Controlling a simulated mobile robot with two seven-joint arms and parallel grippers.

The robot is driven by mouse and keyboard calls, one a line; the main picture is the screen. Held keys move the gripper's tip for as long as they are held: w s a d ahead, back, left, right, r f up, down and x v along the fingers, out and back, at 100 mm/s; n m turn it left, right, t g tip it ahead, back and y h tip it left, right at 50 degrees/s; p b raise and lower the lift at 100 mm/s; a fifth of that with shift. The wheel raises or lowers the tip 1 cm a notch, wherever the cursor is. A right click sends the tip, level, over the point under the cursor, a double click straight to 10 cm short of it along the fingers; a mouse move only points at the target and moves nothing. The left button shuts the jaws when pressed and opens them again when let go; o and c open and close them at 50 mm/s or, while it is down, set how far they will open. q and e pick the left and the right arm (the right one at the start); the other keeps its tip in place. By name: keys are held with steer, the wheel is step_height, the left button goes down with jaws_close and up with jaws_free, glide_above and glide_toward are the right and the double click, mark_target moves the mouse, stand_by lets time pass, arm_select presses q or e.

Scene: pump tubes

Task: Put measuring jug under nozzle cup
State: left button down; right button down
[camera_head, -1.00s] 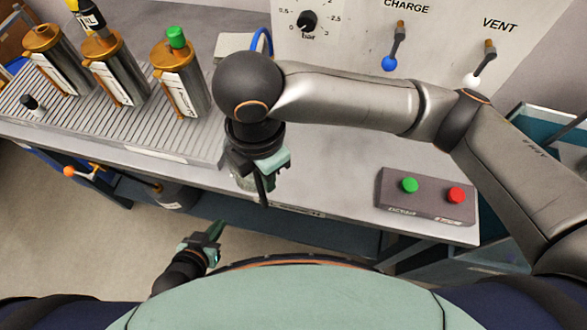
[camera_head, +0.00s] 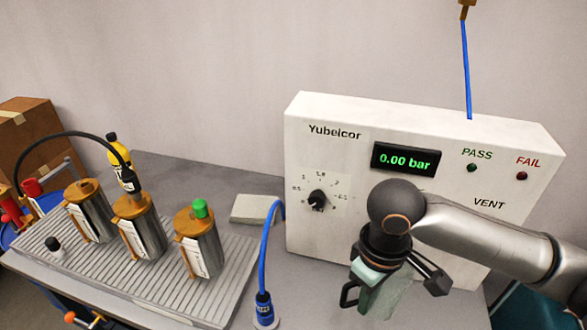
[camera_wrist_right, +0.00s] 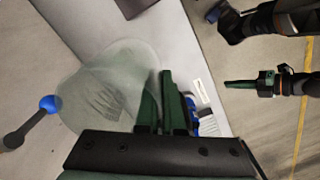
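My right gripper (camera_head: 368,300) is in front of the panel's lower part. In the right wrist view its two dark green fingers (camera_wrist_right: 165,105) are close together at the side of a translucent measuring jug (camera_wrist_right: 105,80) with faint dark markings. They appear shut on its edge or handle; the exact grip is hard to see. In the head view the jug is hard to separate from the gripper. My left gripper (camera_wrist_right: 240,83) shows small in the right wrist view, away from the jug; its opening is unclear. I cannot identify the nozzle cup with certainty.
The white test panel (camera_head: 335,235) reads 0.00 bar. A blue hose (camera_head: 266,240) ends in a blue fitting (camera_head: 264,308) on the bench. Several metal cylinders (camera_head: 140,235) stand on a ribbed tray (camera_head: 165,305). A lever's blue knob (camera_wrist_right: 49,103) is beside the jug.

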steer(key=d+r+m+p, duration=0.1)
steer(key=d+r+m, duration=0.2)
steer(key=d+m, duration=0.4)
steer(key=shift+w+d+m, duration=0.25)
steer(key=shift+w+m, duration=0.15)
steer(key=shift+w, duration=0.05)
steer(key=shift+w+r, duration=0.1)
stand_by(0.4)
